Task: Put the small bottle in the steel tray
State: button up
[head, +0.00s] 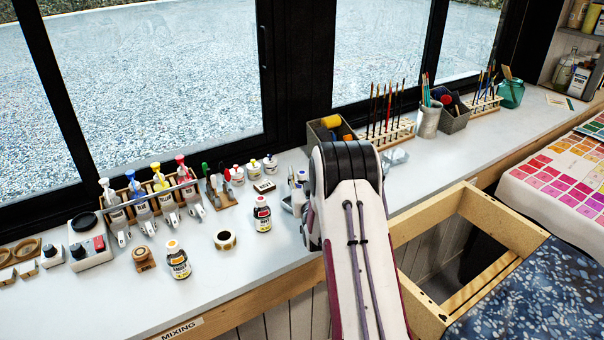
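I cannot tell which one the task means. A grey metallic edge, perhaps the steel tray (298,202), shows just left of my arm, with small bottle-like shapes at it; the arm hides the rest. My gripper is hidden behind my own arm, so its fingers and anything in them are not seen.
A rack of pump bottles (150,205) stands at the left. Brush racks (388,132) and a grey bin (330,130) stand behind my arm. A wooden-framed opening (425,225) lies to the right.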

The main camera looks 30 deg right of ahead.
jog(key=shift+r, duration=0.2)
jog(key=v, duration=1.2)
dwell(0.5)
dwell(0.5)
jog(key=s+a+r+n+g+y, duration=0.1)
jog(key=s+a+r+g+y, duration=0.15)
jog(key=a+r, duration=0.45)
jog(key=s+a+r+n+g+y, duration=0.1)
jog(key=s+a+r+g+y, duration=0.2)
jog(key=a+r, duration=0.4)
jog(key=s+a+n+g, duration=0.1)
jog(key=s+a, duration=0.5)
jog(key=s, duration=0.9)
jog(key=s+a+n+g+y, duration=0.1)
jog(key=s+a+g, duration=0.3)
jog(key=s, duration=1.2)
jog(key=a, duration=0.3)
jog(key=shift+a+r, duration=0.15)
jog(key=shift+r, duration=0.15)
